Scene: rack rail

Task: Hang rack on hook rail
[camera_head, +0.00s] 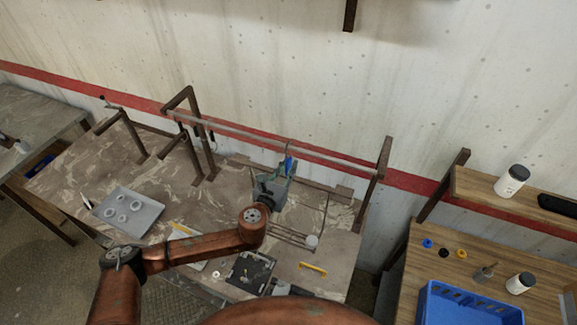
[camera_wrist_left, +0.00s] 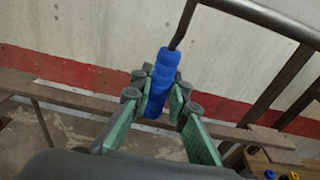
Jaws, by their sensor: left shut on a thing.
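My left gripper (camera_head: 283,172) is shut on a blue ribbed handle (camera_head: 289,165), which also shows between the green fingers in the left wrist view (camera_wrist_left: 162,80). The metal hook rail (camera_head: 240,136) runs along the wall above the bench, just over the gripper. The rod's upper end appears close to the rail; I cannot tell whether it touches. A thin wire rack (camera_head: 292,238) shows below and right of the gripper; its link to the handle is hidden. My right gripper is not in view.
Dark posts (camera_head: 374,190) stand at the rail's ends. The bench (camera_head: 85,165) holds a grey plate with rings (camera_head: 128,211), a yellow piece (camera_head: 313,268) and a black clipboard-like item (camera_head: 250,272). A wooden side table with a blue crate (camera_head: 465,305) is at right.

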